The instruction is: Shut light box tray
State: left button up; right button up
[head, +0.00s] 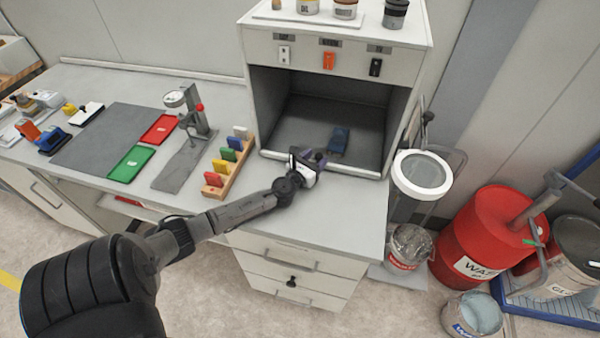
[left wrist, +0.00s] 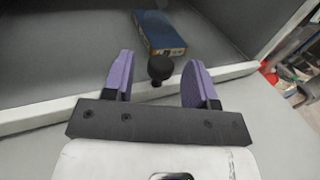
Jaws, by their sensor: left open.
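The light box (head: 330,42) is a white cabinet with a dark open front. Its tray (head: 300,128) is dark grey, with a pale front lip at the box's lower front edge; the lip also shows in the left wrist view (left wrist: 240,72). A blue block (head: 339,139) lies on the tray floor, also seen in the left wrist view (left wrist: 160,34). A round black knob (left wrist: 160,68) stands at the lip. My left gripper (head: 316,158) is open, its purple fingers on either side of the knob, with gaps visible. In the head view the gripper hides the knob. My right gripper is out of view.
A wooden rack (head: 232,165) of coloured blocks stands left of the box, close to my left arm. The counter strip before the box is clear right of the gripper.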

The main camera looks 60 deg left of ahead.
pick_arm(q)
jog(key=v, duration=0.9)
jog(key=shift+s+d, duration=0.1)
jog(key=shift+s, duration=0.2)
